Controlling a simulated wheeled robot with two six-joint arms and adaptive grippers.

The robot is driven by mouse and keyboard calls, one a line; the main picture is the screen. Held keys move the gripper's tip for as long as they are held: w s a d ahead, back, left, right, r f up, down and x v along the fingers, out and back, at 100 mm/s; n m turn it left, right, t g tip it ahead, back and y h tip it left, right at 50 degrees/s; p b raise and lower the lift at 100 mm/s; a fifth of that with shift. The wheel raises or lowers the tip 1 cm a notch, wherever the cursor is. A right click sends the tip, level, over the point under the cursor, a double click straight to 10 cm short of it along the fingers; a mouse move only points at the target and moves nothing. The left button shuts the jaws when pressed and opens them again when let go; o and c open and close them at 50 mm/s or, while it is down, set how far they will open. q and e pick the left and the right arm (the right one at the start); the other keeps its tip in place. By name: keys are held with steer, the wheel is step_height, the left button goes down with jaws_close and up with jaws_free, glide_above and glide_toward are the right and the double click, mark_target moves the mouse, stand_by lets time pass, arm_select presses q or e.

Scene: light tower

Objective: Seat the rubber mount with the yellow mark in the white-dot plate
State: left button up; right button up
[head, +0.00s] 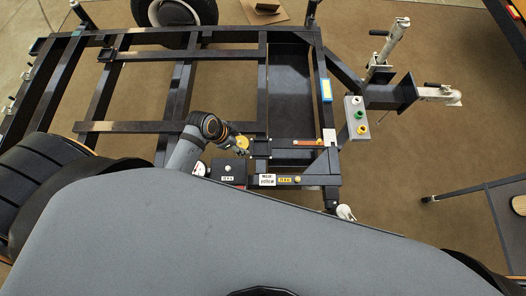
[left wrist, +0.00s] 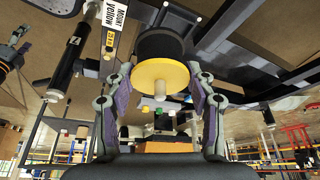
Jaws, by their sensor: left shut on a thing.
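The rubber mount with the yellow mark (left wrist: 160,65) is a black cylinder with a yellow face and a pale stud towards the camera. My left gripper (left wrist: 160,95) is shut on it, a finger on each side. In the head view my left gripper (head: 238,150) holds the yellow-faced mount (head: 242,142) over the black frame. A black block with a white dot (head: 228,168) sits just below it in the picture; I cannot tell whether this is the white-dot plate. The wrist view shows a small white dot (left wrist: 199,19) on dark metal beside the mount.
A "MOUNT yellow" label (head: 267,180) lies on the frame's near bar, beside a yellow tag (head: 285,180). A box with coloured buttons (head: 356,115) is at the right. Frame bars (head: 180,90) and a black tray (head: 290,85) surround the work area.

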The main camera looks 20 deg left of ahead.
arm_select(q)
steer(key=s+f+m+g+h+b, duration=0.1)
steer(key=s+f+m+g+b, duration=0.15)
steer(key=s+f+m, duration=0.2)
steer(key=b, duration=0.4)
glide_above(265, 148)
steer(key=a, duration=0.2)
steer(key=shift+m+t, duration=0.25)
steer(key=shift+t, duration=0.1)
steer(key=f, duration=0.6)
steer(key=s+f, duration=0.1)
steer(key=f, duration=0.2)
steer(key=shift+d+f, duration=0.1)
steer(key=shift+f, duration=0.1)
arm_select(e)
step_height(265, 148, down, 8)
steer(key=w, duration=0.1)
arm_select(q)
steer(key=f, duration=0.2)
steer(key=shift+w+f+b, duration=0.2)
steer(key=shift+f+b, duration=0.1)
steer(key=shift+f, duration=0.4)
arm_select(e)
steer(key=shift+w+f, duration=0.15)
steer(key=shift+w, duration=0.8)
arm_select(q)
steer(key=shift+f, duration=0.1)
steer(key=o, duration=1.3)
arm_select(e)
steer(key=shift+w, duration=0.15)
